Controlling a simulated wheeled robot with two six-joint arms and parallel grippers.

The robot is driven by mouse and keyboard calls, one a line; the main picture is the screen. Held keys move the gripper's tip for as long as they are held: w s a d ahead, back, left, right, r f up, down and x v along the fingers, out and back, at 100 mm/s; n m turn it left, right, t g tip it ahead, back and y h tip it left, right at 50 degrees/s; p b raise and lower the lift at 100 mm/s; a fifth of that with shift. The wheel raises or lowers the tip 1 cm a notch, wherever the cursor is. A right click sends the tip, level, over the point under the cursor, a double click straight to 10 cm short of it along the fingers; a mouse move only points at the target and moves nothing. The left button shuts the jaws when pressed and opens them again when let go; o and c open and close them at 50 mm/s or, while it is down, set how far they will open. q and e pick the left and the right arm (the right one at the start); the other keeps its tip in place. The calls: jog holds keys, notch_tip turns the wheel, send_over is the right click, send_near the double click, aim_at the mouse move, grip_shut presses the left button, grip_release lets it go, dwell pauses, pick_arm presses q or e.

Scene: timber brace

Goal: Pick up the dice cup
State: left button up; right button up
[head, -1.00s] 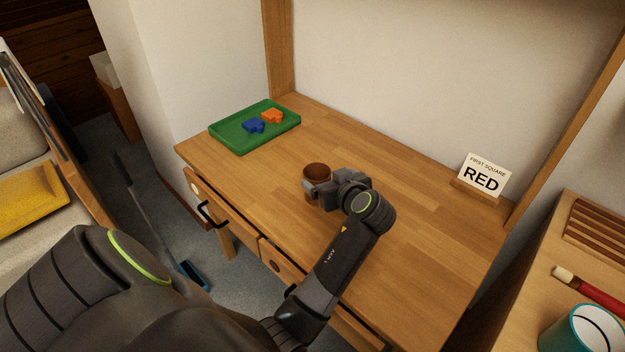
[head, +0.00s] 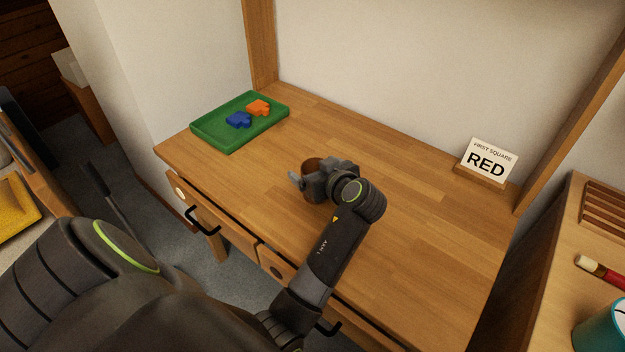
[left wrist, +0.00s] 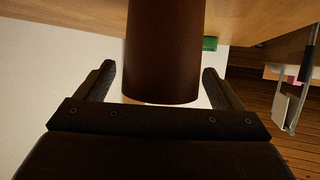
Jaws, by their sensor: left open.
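The dice cup (head: 312,164) is a brown cup standing upright on the wooden desk, partly hidden behind my left gripper (head: 308,180) in the head view. My left gripper is open around it, with one finger on the near left side of the cup. In the left wrist view the cup (left wrist: 164,55) stands between the two open fingers (left wrist: 160,82), with a visible gap on each side. My right gripper is not in view.
A green tray (head: 206,133) with a blue piece (head: 238,120) and an orange piece (head: 258,107) lies at the desk's far left. A sign reading "FIRST SQUARE RED" (head: 487,161) stands at the back right.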

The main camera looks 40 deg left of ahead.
pick_arm(q)
jog(key=shift+s+d+r, duration=0.1)
jog(key=shift+c, duration=0.2)
jog(key=c, duration=1)
jog(key=shift+c, duration=0.2)
